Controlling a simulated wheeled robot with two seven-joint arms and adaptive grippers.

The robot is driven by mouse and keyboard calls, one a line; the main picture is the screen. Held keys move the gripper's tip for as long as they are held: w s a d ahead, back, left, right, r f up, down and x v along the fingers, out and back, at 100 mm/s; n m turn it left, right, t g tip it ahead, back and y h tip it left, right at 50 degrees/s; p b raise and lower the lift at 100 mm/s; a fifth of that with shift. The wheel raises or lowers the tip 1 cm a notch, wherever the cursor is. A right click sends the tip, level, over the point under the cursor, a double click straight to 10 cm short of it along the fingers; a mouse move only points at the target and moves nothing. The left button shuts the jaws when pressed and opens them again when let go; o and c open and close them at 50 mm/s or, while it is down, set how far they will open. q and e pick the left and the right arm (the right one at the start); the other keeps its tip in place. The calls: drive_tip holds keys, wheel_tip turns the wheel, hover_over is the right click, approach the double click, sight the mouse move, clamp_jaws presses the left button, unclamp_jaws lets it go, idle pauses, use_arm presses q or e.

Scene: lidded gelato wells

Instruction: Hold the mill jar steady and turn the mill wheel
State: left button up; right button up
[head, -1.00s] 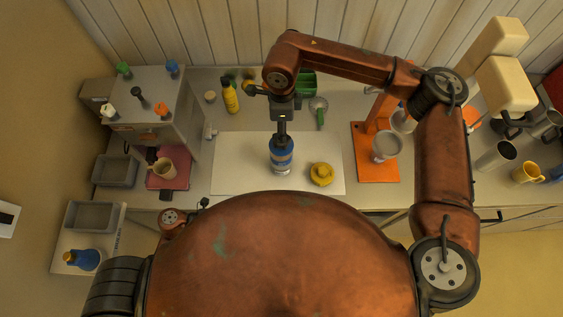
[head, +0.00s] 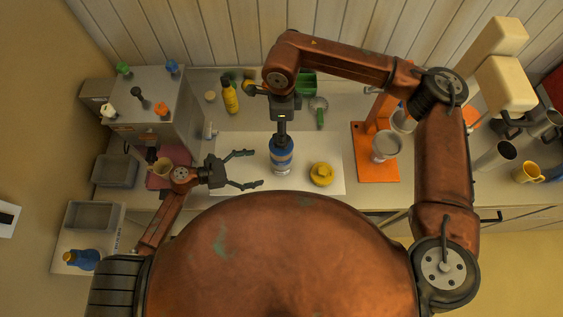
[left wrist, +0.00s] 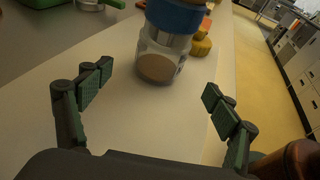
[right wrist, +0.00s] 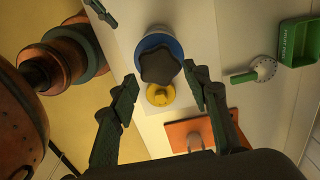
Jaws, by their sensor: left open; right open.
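The mill jar (head: 281,168) stands upright on a white board, with a blue upper part and a clear base. In the left wrist view its clear base (left wrist: 160,62) holds brown contents. The dark lobed mill wheel (right wrist: 159,66) tops it in the right wrist view; in the head view my right gripper partly hides it. My left gripper (head: 250,169) is open and empty, left of the jar, its fingers pointing toward it but apart from it. My right gripper (right wrist: 162,88) is open, pointing down above the wheel; contact is not clear.
A yellow knobbed object (head: 321,175) sits close to the right of the jar on the white board (head: 235,180). An orange stand (head: 373,170) with a grey cup is further right. A yellow bottle (head: 230,97) and green box (head: 306,83) are behind.

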sight(271, 166)
use_arm(q)
drive_tip(key=shift+x, duration=4.95)
drive_tip(key=shift+c, duration=0.3)
drive_tip(key=c, duration=1.3)
drive_tip(key=shift+o, duration=0.2)
drive_tip(key=shift+a+f, duration=0.1)
drive_tip(key=shift+f, duration=0.1)
drive_tip(key=o, duration=0.7)
drive_tip(key=shift+c, duration=0.2)
drive_tip(key=c, duration=0.7)
drive_tip(key=shift+o, duration=0.2)
